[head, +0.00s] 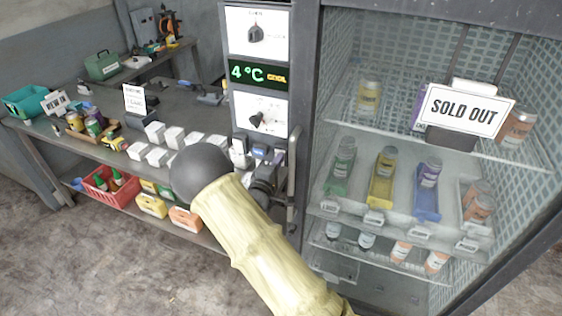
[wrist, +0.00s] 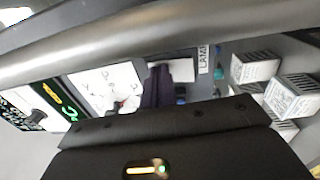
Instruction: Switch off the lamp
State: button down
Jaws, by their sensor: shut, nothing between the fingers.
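I cannot tell which control belongs to the lamp or whether the lamp is lit. In the head view, the lower part of the control column (head: 258,112) is partly hidden behind my arm. My gripper (head: 263,183) is dark and shut with nothing in it, close to the column's lower end and the bench edge. Its fingertips are hard to make out, and contact with any control cannot be told.
A glass-fronted cabinet (head: 310,150) with bottles and a "SOLD OUT" sign (head: 467,110) stands right of the column. A dark vertical handle (head: 292,180) is close to my gripper. Small white boxes (head: 155,133) cover the bench at left; a red basket (head: 108,188) sits below.

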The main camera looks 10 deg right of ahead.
jog(key=r+b+v, duration=0.2)
jog(key=b+v, duration=0.1)
jog(key=v, duration=1)
jog(key=shift+s+a+r, duration=0.2)
jog(key=shift+s+r, duration=0.15)
jog(key=shift+s, duration=0.1)
